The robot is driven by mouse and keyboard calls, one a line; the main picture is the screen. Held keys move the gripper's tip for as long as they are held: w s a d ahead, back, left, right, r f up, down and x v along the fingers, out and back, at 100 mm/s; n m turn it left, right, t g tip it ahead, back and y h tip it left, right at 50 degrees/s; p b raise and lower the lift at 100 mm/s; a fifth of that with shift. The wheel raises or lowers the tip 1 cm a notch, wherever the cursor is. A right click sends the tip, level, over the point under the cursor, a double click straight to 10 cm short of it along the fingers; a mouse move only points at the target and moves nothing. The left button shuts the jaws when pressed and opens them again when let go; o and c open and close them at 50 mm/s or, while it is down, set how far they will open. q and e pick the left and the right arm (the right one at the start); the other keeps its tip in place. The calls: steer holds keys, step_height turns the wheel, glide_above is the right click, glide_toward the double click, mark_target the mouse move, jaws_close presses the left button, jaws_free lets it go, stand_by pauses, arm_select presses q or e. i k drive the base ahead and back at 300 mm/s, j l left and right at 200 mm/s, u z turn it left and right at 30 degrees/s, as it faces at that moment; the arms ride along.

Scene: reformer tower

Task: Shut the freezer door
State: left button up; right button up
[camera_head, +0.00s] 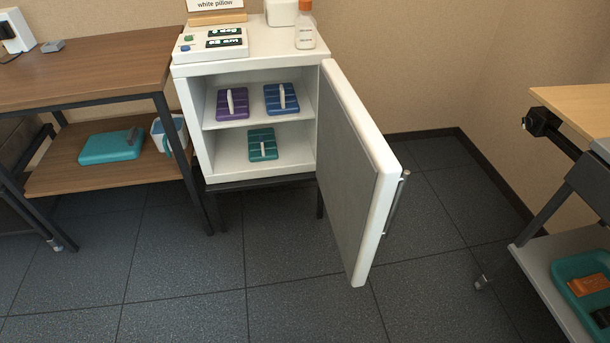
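The white freezer (195,125) stands on a dark frame against the back wall. Its door (345,165) is hinged on the right side and stands wide open, swung out toward me. The door's grey inner face is turned to the left. A metal bar handle (397,202) is on the door's outer side, near its free edge. Inside, the upper shelf holds a purple box (232,104) and a blue box (282,99). A green box (262,144) sits in the lower compartment. Neither of my grippers is in view.
A wooden table (90,68) with a lower shelf stands left of the freezer. A cart (545,260) carrying a teal tray (572,268) is at the right. The dark tiled floor (200,290) in front is clear. A bottle (305,30) stands on the freezer top.

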mark_target(357, 174)
steer(key=i+l+u, duration=0.15)
steer(key=l+u, duration=0.15)
steer(key=i+l+u, duration=0.15)
steer(key=l+u, duration=0.5)
steer(key=i+l, duration=0.1)
steer(key=l, duration=0.65)
steer(key=i+l, duration=0.15)
steer(key=l, duration=0.25)
steer(key=k+l+z, duration=0.2)
steer(key=k, duration=0.15)
steer(key=k+z, duration=0.2)
steer(key=k, duration=0.15)
